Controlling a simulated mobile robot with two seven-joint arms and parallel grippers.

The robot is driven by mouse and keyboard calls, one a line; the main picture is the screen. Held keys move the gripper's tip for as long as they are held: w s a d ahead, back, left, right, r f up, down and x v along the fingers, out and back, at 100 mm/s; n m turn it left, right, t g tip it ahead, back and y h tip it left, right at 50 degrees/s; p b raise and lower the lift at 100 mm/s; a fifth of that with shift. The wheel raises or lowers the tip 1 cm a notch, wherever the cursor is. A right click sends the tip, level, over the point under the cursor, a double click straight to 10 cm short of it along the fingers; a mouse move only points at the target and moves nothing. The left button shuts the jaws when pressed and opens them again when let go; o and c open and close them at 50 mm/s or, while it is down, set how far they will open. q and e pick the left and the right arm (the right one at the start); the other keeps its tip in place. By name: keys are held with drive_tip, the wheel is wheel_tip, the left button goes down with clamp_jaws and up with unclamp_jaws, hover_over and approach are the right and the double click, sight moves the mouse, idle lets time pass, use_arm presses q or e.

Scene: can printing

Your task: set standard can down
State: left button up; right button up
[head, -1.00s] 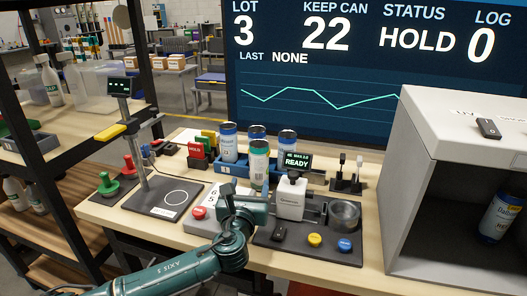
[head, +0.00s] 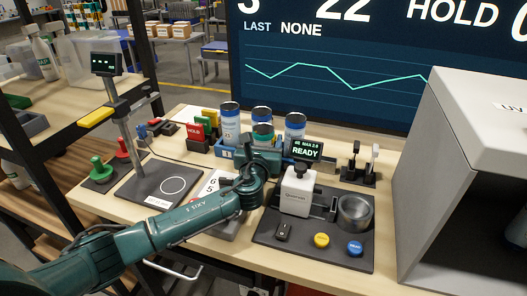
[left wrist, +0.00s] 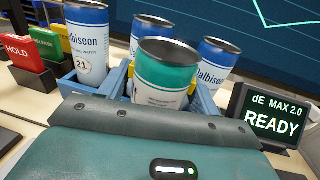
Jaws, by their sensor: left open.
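The standard can looks to be the white can with a green band (head: 263,131), standing upright among blue-banded cans at the blue rack (head: 222,151). In the left wrist view the green-banded can (left wrist: 165,78) is at the centre, close in front of the camera, its base hidden by my gripper body. My left gripper (head: 260,160) is open, right at the front of this can and hiding its lower part. Its fingers are not clearly visible, so contact with the can cannot be told. My right gripper is not in view.
Blue-banded cans (head: 230,122) stand behind and beside the green one. A white device (head: 298,190) with a READY display (head: 306,150) stands close on the right. Red and green cards (head: 196,132) are on the left. A grey box (head: 455,180) blocks the right side.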

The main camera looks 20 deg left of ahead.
use_arm(q)
drive_tip(key=shift+w+a, duration=0.1)
drive_tip(key=shift+w, duration=0.7)
drive_tip(key=c, duration=0.8)
